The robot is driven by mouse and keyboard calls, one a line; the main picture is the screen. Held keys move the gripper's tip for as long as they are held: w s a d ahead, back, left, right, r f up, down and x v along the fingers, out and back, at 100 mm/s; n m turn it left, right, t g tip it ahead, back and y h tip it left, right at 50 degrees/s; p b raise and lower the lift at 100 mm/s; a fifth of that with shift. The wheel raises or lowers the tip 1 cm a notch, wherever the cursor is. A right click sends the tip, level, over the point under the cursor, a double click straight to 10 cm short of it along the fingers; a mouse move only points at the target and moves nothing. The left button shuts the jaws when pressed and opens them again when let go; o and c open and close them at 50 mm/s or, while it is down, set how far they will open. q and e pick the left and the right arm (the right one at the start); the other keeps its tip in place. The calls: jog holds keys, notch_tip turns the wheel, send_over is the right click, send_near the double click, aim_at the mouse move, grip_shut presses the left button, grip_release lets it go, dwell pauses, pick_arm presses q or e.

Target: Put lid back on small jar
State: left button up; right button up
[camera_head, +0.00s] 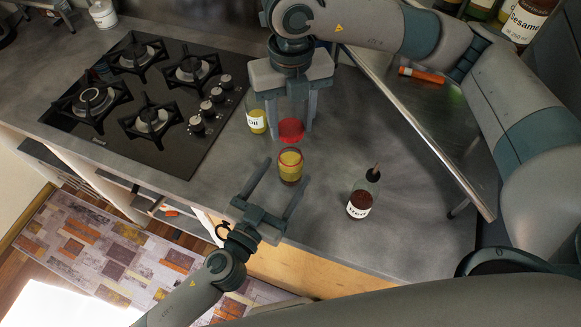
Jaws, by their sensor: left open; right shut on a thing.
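The small jar (290,167) stands upright on the grey counter, with yellowish contents and a reddish band near its top. The red lid (291,130) is just beyond and above the jar in the picture, apart from its mouth. My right gripper (293,127) points down and is shut on the red lid, with a finger on each side. My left gripper (275,180) is open and empty at the counter's front edge. Its fingers reach toward the jar, which lies just past their tips, mostly near the right finger.
An oil bottle (257,119) stands close to the left of my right gripper. A dark-topped bottle (361,196) stands to the right of the jar. A black gas hob (150,100) fills the left counter. A metal-edged raised shelf (420,125) runs along the right. Counter (322,225) is clear in front.

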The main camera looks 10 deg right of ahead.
aim_at(284, 175)
pick_arm(q)
jog(key=shift+x, duration=2)
jog(key=shift+c, duration=0.7)
jog(key=c, duration=1.5)
pick_arm(e)
jog(key=shift+f, duration=2.5)
